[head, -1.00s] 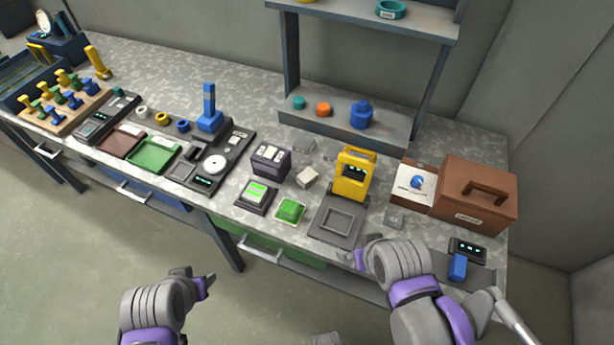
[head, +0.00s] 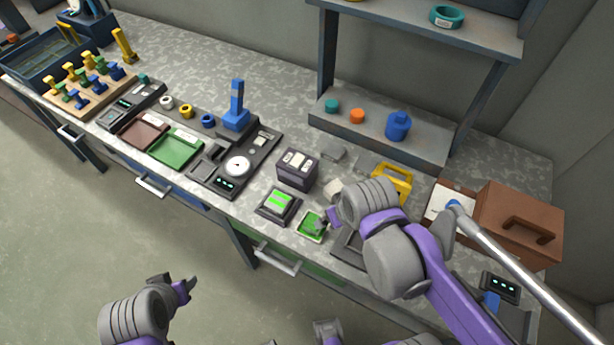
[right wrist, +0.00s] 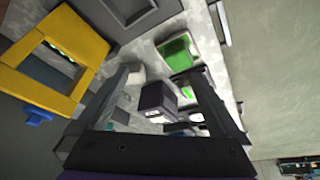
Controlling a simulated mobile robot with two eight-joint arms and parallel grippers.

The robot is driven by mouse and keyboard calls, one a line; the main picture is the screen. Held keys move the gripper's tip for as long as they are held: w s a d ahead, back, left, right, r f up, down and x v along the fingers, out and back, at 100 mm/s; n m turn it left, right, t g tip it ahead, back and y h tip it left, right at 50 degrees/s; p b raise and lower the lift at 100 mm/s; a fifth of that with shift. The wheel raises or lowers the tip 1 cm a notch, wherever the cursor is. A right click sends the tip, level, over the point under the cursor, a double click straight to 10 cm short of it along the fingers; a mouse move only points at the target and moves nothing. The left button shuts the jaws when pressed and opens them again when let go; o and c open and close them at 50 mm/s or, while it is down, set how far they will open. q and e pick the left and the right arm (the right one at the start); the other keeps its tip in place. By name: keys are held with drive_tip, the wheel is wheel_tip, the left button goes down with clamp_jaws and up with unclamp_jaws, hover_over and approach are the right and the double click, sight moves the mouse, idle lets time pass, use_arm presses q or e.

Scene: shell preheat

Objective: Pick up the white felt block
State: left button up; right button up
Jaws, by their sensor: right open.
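The white felt block (head: 332,188) is a small off-white block on the bench, right of the dark box, partly hidden behind my right gripper. It also shows in the right wrist view (right wrist: 137,72), close beside one finger. My right gripper (head: 328,218) is open and empty above the bench, over the green pad (head: 311,226); its two fingers frame the right wrist view (right wrist: 163,80). The block is not held. My left gripper (head: 186,286) is low at the left, away from the bench; its jaw opening is unclear.
The dark box (head: 297,170) stands left of the block. The yellow-framed device (head: 392,182) stands to its right, partly behind my right arm. A brown case (head: 520,220) is at the far right. A shelf (head: 390,138) stands behind.

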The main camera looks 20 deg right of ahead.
drive_tip(key=w+d+n+g+b, duration=0.2)
drive_tip(key=w+d+n+g, duration=0.3)
drive_tip(key=w, duration=0.6)
drive_tip(key=f, duration=0.1)
drive_tip(key=f+m, duration=0.1)
drive_tip(key=f, duration=0.1)
drive_tip(key=f+m, duration=0.1)
drive_tip(key=shift+w+d+f+t, duration=0.2)
drive_tip(key=shift+d+f+t, duration=0.15)
drive_tip(key=shift+f+t, duration=0.05)
drive_tip(key=shift+d+f, duration=0.2)
drive_tip(key=shift+f, duration=2.8)
drive_tip(key=c, duration=1.5)
use_arm(q)
drive_tip(key=shift+s+a+f+p, duration=0.1)
drive_tip(key=shift+s+f+p, duration=0.1)
drive_tip(key=shift+f, duration=0.25)
drive_tip(key=shift+s+f+p, duration=0.1)
drive_tip(key=shift+f+p, duration=0.05)
drive_tip(key=shift+f, duration=0.3)
use_arm(e)
wheel_tip(320, 180, up, 10)
drive_tip(key=shift+r, duration=0.1)
